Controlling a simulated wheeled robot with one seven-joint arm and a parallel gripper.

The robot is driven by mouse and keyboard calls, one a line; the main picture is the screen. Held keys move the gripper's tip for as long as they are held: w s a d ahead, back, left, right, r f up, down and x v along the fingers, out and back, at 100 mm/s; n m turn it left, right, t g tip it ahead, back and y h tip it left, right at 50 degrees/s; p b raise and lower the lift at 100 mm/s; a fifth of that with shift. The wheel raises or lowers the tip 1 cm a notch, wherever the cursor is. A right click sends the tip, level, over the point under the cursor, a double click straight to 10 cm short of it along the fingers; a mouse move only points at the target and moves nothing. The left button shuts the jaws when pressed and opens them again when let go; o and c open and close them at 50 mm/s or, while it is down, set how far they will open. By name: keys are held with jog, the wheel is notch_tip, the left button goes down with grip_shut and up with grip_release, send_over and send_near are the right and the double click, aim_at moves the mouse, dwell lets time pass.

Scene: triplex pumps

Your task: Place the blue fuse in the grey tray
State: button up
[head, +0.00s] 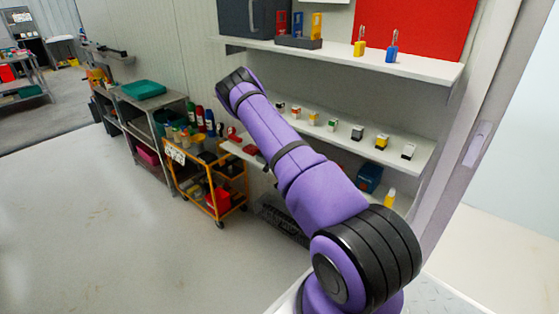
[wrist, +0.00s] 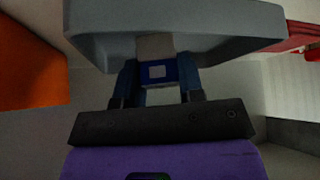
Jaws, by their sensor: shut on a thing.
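In the wrist view my gripper (wrist: 158,82) is shut on the blue fuse (wrist: 146,72), a small blue and white block held between the two fingers. The grey tray (wrist: 215,32) spans the top of the wrist view, just beyond the fingertips. The fuse's pale upper part overlaps the tray's wall in the picture; I cannot tell whether they touch. The inside of the tray is not visible. In the head view my purple arm reaches toward the shelves, and my gripper and the held fuse are hidden.
The middle shelf (head: 400,148) holds several small blocks. The upper shelf (head: 428,68) holds padlocks and a dark holder. An orange cart (head: 211,209) with bottles stands left of the arm. In the wrist view an orange surface (wrist: 28,65) is at left. The floor at left is clear.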

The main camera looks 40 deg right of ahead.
jog(key=shift+d+y, duration=0.2)
jog(key=shift+y, duration=0.2)
jog(key=shift+f, duration=0.75)
jog(key=shift+f, duration=0.15)
jog(key=o, duration=1)
jog(key=v, duration=1.2)
jog(key=shift+w+r, duration=0.25)
jog(key=shift+w, duration=0.05)
